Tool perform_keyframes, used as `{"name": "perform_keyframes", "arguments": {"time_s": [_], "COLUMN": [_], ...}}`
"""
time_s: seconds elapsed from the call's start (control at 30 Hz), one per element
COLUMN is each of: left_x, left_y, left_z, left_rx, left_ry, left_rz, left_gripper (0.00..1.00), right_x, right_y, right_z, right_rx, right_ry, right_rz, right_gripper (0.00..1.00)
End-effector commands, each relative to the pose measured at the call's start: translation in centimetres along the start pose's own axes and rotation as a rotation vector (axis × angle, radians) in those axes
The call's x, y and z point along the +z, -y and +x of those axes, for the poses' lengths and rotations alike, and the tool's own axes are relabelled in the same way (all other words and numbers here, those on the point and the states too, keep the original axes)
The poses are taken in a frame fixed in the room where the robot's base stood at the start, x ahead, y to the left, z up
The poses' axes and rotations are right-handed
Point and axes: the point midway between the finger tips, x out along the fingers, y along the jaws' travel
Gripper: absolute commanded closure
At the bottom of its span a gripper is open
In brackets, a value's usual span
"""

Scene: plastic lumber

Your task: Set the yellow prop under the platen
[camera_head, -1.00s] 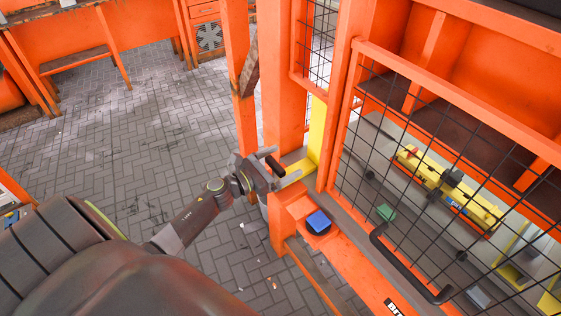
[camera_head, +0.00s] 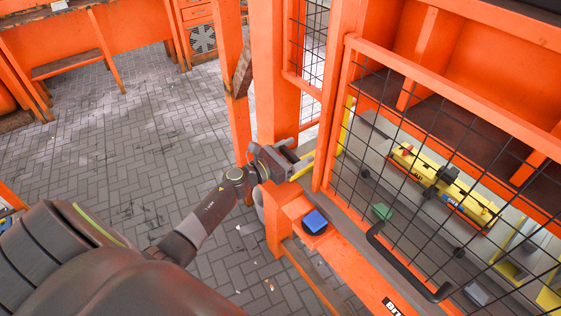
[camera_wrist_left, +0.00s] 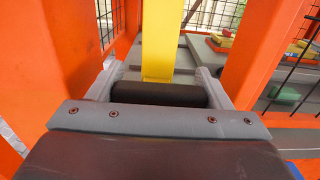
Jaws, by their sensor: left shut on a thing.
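The yellow prop (camera_head: 345,124) stands upright just behind the orange press frame, partly behind the black mesh. Its low yellow arm (camera_head: 303,171) reaches out through the gap toward my left gripper (camera_head: 290,161). In the left wrist view the yellow prop (camera_wrist_left: 158,42) rises straight ahead, and a black grip bar (camera_wrist_left: 158,94) lies between the fingers of my left gripper (camera_wrist_left: 158,88). The left gripper is shut on the prop by this bar. Inside the press, a dark brown plate under orange ribs (camera_head: 383,90) looks like the platen. My right gripper is not in view.
The mesh door (camera_head: 440,150) with a black handle (camera_head: 405,265) covers the press front. An orange post (camera_head: 274,80) stands left of the gap. A blue button (camera_head: 315,222) sits on the sill. A yellow part (camera_head: 440,182) and a green block (camera_head: 382,212) lie on the bed inside.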

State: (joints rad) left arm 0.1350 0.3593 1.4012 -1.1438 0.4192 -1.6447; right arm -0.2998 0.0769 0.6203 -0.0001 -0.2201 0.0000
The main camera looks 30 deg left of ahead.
Motion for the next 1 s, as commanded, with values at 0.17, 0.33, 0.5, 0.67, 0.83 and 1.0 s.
{"name": "perform_keyframes", "arguments": {"time_s": [0.17,0.33,0.5,0.67,0.83,1.0], "left_x": [-0.1,0.0,0.1,0.1,0.0,-0.1], "left_y": [0.0,0.0,0.0,0.0,0.0,0.0], "left_z": [2.0,2.2,2.2,2.2,2.1,1.8], "left_rx": [0.0,0.0,0.001,0.0,0.0,0.0], "left_ry": [-0.002,-0.001,0.0,0.0,-0.002,-0.003], "left_rz": [0.001,0.002,0.002,0.001,0.001,0.001], "left_gripper": [0.69,0.68,0.26,0.05,0.05,0.05], "right_x": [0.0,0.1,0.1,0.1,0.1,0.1], "right_y": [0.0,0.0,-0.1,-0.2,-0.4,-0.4], "right_z": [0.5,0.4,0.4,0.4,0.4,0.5], "right_rx": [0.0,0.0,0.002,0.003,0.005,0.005], "right_ry": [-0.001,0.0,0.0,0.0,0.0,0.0], "right_rz": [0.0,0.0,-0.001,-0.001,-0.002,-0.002], "right_gripper": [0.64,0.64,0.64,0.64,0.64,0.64]}}
